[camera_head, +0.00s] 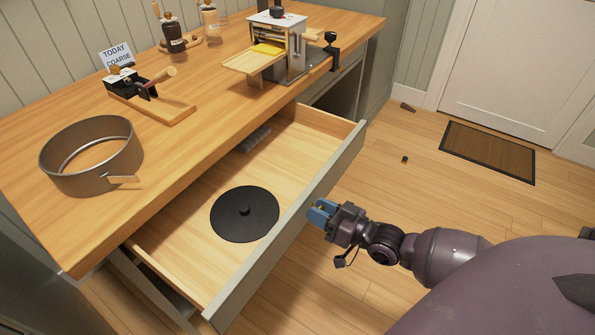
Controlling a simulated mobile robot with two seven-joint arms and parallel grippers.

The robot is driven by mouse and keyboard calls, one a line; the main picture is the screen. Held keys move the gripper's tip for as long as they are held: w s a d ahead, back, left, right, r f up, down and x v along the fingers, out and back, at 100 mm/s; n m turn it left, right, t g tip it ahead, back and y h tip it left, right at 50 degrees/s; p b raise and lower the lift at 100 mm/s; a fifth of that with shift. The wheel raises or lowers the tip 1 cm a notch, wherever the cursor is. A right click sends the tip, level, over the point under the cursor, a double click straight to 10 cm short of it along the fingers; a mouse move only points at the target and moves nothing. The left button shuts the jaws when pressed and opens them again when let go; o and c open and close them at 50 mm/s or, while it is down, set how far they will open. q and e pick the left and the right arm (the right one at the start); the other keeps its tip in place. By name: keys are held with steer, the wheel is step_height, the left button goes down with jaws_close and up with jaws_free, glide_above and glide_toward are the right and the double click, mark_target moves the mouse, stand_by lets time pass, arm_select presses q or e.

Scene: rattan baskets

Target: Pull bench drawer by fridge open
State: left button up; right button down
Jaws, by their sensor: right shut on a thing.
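The bench drawer (307,140) stands well out from under the wooden bench top, and its pale inside shows. Its grey-green front panel (262,266) faces my right arm. My right gripper (319,213), with blue fingers, is at the outer face of that panel, near its middle. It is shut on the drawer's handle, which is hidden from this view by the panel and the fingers. A black disc with a small knob (245,213) lies flat in the drawer. My left gripper is not in view. No fridge shows.
On the bench top (205,118) are a metal hoop (92,160), a cutting tool on a wooden board (148,93), a roller machine (277,48) and bottles. A doormat (488,152) and small dark bits lie on the floor. The floor to the right is mostly clear.

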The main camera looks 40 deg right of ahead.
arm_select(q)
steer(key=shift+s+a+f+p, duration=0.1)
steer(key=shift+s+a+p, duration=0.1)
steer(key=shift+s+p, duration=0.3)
arm_select(e)
steer(key=v, duration=0.7)
steer(key=c, duration=0.8)
jaws_free()
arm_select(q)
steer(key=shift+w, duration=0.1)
